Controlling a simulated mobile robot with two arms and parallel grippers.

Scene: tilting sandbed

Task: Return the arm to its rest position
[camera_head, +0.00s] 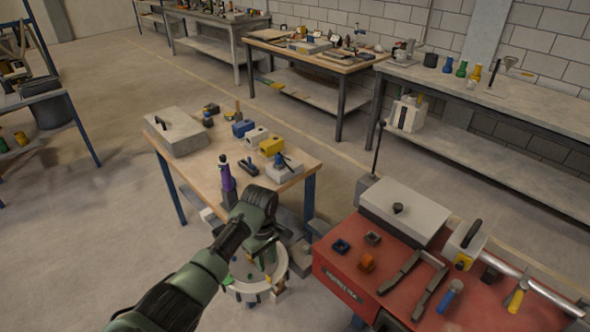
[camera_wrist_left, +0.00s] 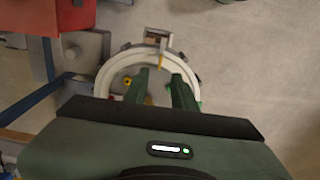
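My left arm comes in from the bottom left in the head view. Its gripper (camera_head: 262,250) is held in front of the wooden table, above a round white ring-shaped stand (camera_head: 240,294). In the left wrist view the two green fingers (camera_wrist_left: 161,90) are spread apart, with nothing visible held between them. The white ring (camera_wrist_left: 112,70) shows beyond the fingertips there, with small items along its rim. I cannot tell whether the fingers touch anything. My right gripper is in neither view.
The wooden table (camera_head: 205,170) behind the gripper carries a grey case (camera_head: 176,134), a purple-bodied tool (camera_head: 227,178) and several small items. A red bench (camera_head: 345,285) with tools stands close on the right. Open floor (camera_head: 75,225) lies to the left.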

